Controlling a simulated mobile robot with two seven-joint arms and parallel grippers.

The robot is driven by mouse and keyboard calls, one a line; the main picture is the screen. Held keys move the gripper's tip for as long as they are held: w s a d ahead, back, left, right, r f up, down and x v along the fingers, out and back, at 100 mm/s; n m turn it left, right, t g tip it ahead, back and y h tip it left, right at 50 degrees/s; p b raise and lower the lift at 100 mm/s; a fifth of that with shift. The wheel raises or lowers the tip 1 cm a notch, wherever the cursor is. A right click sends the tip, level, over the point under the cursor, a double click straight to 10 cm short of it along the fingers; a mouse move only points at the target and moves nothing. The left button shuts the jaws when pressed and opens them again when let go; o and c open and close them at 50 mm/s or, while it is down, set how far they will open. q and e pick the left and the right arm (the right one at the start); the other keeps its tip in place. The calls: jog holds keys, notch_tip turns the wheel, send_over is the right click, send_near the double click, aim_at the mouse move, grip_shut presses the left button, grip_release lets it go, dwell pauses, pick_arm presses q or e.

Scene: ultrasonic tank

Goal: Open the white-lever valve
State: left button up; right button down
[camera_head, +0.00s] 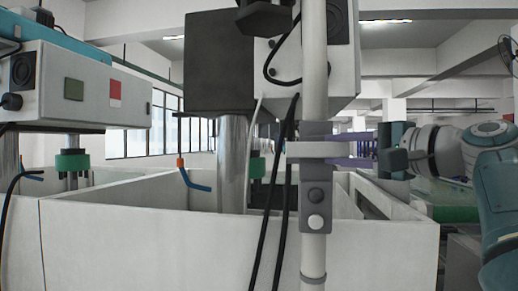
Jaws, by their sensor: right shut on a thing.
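A white lever (308,150) lies level across a grey block on a white upright pipe (313,95), in the middle of the head view. My right gripper (335,149) comes in from the right. Its two purple-tinted fingers lie above and below the lever's right part and are shut on it. The grey block below (316,200) carries a dark and a light round knob. My left gripper is out of view.
White open-topped tanks (130,240) fill the lower view behind the pipe. Black cables (264,230) hang just left of the pipe. A control box (85,88) stands at left. A dark box (220,62) sits on a metal column.

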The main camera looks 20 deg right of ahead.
jog(key=r+n+g+p, duration=0.1)
jog(key=p, duration=0.3)
jog(key=r+n+g+h+p, duration=0.1)
jog(key=p, duration=0.3)
jog(key=r+n+g+p, duration=0.1)
jog(key=g+p, duration=0.1)
jog(key=p, duration=0.3)
jog(key=shift+w+a+r+n+h, duration=0.1)
jog(key=shift+a+n+h, duration=0.15)
jog(key=shift+n+h, duration=0.15)
jog(key=n+g+h+p, duration=0.1)
jog(key=p, duration=0.2)
jog(key=a+n+g+h+p, duration=0.1)
jog(key=p, duration=0.3)
jog(key=w+r+n+g+h+p, duration=0.1)
jog(key=p, duration=0.3)
jog(key=shift+a, duration=0.25)
jog(key=shift+a+g+h+p, duration=0.1)
jog(key=shift+g+h+p, duration=0.25)
jog(key=shift+g+h, duration=0.15)
jog(key=shift+w+a+n+g+h+p, duration=0.25)
jog(key=shift+n+g+h+p, duration=0.1)
jog(key=shift+n+h, duration=0.2)
jog(key=shift+w+a+f+n+g+h, duration=0.15)
jog(key=shift+a+n+g+h, duration=0.25)
jog(key=shift+h, duration=0.45)
jog(key=shift+g, duration=0.25)
jog(key=c, duration=0.6)
grip_release()
jog(key=shift+o, duration=0.2)
